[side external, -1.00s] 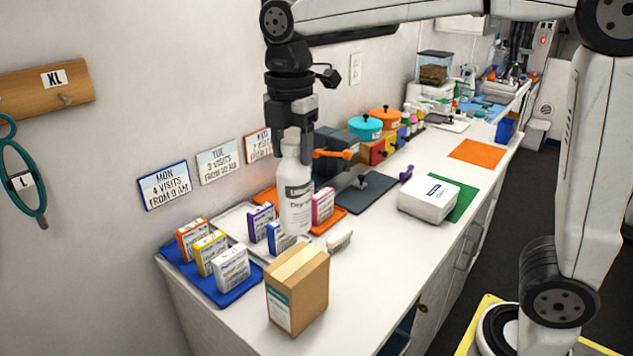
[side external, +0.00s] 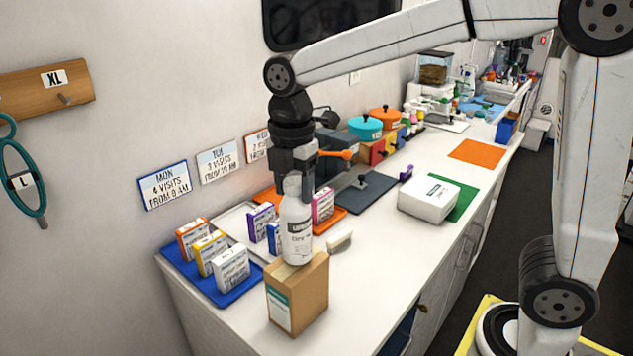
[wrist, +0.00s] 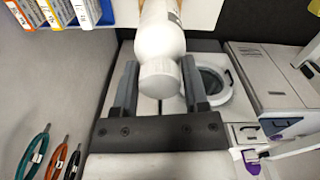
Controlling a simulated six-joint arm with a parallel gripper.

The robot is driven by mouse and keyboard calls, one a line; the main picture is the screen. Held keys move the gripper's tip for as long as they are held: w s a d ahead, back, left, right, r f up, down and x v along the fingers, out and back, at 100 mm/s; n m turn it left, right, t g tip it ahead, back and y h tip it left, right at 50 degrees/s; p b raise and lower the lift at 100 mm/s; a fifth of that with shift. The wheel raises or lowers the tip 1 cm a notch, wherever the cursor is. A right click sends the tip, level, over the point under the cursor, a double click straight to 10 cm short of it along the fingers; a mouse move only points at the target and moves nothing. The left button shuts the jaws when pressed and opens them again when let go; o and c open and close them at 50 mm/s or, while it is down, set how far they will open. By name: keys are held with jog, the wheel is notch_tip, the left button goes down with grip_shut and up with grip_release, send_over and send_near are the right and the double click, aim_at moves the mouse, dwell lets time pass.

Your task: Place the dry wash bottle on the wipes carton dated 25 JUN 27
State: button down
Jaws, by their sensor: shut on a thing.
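The dry wash bottle (side external: 297,238), white with a dark label band, is upright in my gripper (side external: 297,188). My gripper is shut on its upper part. In the wrist view the bottle (wrist: 160,35) sits between the two fingers (wrist: 160,78). The bottle's base is at the top of a brown carton (side external: 312,295) with a green-and-white label, at the front of the counter. I cannot tell whether base and carton touch. A white carton (side external: 428,203) sits partly on a green mat. No date is readable on either carton.
Behind the brown carton, a blue tray (side external: 232,295) holds several small boxes, and a pale tray (side external: 238,222) holds others. A small brush (side external: 339,242) lies right of the bottle. Counter right of the brown carton is clear. The wall is close behind the trays.

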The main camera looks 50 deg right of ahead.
jog(key=shift+f, duration=0.75)
jog(key=shift+c, duration=0.5)
grip_release()
notch_tip(320, 180, up, 12)
jog(key=shift+r, duration=0.15)
dwell(0.4)
